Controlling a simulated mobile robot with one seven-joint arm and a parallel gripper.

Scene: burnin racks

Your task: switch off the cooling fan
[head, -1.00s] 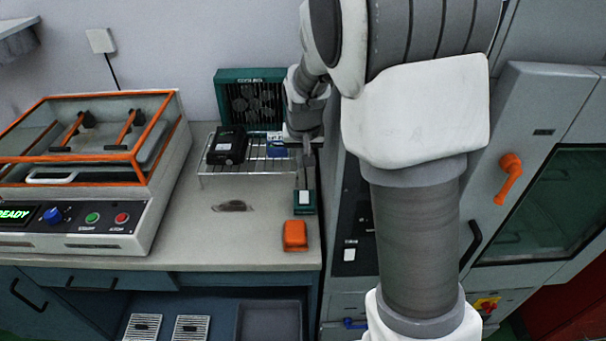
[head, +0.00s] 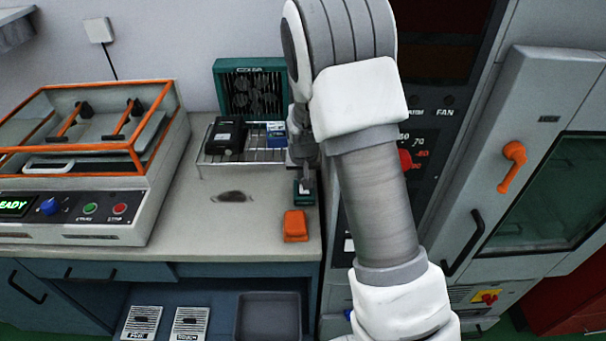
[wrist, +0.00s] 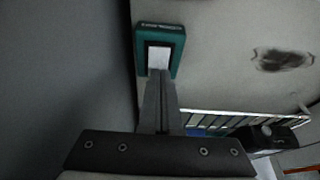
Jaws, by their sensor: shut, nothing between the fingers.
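The cooling fan (head: 251,92) is a dark green box with a round-bladed grille, standing at the back of the counter against the wall. A small green switch box (head: 304,197) with a white rocker sits on the counter near its right edge. It also shows in the wrist view (wrist: 176,50), with the white rocker (wrist: 159,57) facing up. My gripper (head: 306,181) is shut and empty, pointing down at the switch box. In the wrist view its fingertips (wrist: 161,73) overlap the near end of the rocker; I cannot tell whether they touch it.
A wire rack (head: 215,170) holds a black device (head: 225,137) and a blue box (head: 276,133) behind the switch box. An orange object (head: 295,226) lies in front of it. An orange-framed machine (head: 75,226) stands left; a tall grey cabinet (head: 550,90) stands right.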

